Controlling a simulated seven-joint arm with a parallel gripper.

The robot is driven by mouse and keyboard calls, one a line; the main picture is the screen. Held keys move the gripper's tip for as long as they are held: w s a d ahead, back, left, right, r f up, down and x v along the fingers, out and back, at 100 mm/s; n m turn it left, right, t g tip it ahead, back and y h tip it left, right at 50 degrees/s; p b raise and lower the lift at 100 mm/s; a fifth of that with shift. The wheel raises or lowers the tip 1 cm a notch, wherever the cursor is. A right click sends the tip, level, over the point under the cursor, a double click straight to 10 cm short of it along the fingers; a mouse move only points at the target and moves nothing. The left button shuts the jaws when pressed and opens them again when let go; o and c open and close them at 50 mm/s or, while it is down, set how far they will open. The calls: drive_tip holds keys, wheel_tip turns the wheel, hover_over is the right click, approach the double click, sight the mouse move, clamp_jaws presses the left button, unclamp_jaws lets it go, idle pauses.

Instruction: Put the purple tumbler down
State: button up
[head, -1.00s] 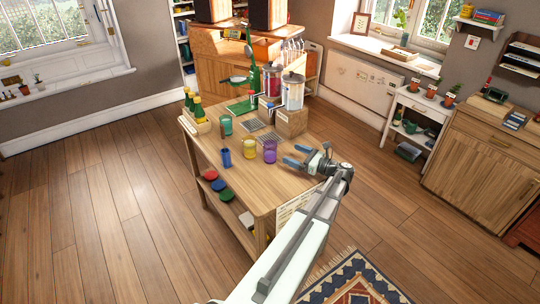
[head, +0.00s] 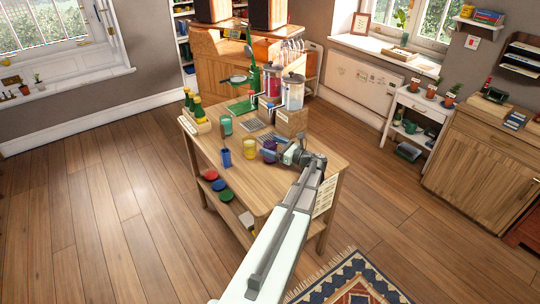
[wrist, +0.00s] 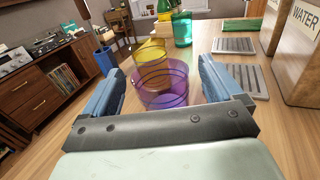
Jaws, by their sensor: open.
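The purple tumbler (wrist: 165,88) stands upright on the wooden table (head: 235,184), see-through and open at the top. In the wrist view it is between the two blue fingers of my gripper (wrist: 160,88), which are open with a gap showing on each side of it. In the head view the tumbler (head: 270,145) is mostly hidden behind my gripper (head: 271,153). A yellow tumbler (head: 249,148) stands just beyond the purple one in the wrist view (wrist: 150,52).
A blue tumbler (head: 225,158) and a green tumbler (head: 226,125) stand nearby. Drink dispensers (head: 292,95) on wooden stands and a grey drip tray (wrist: 234,45) are at the far side. Green bottles (head: 197,108) stand at the left edge. The table's near end is clear.

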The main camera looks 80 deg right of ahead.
sight(265, 143)
drive_tip(key=x, duration=0.3)
drive_tip(key=shift+w+d, duration=0.1)
drive_tip(key=shift+c, duration=0.2)
drive_tip(key=c, duration=1.2)
drive_tip(key=shift+r, duration=0.15)
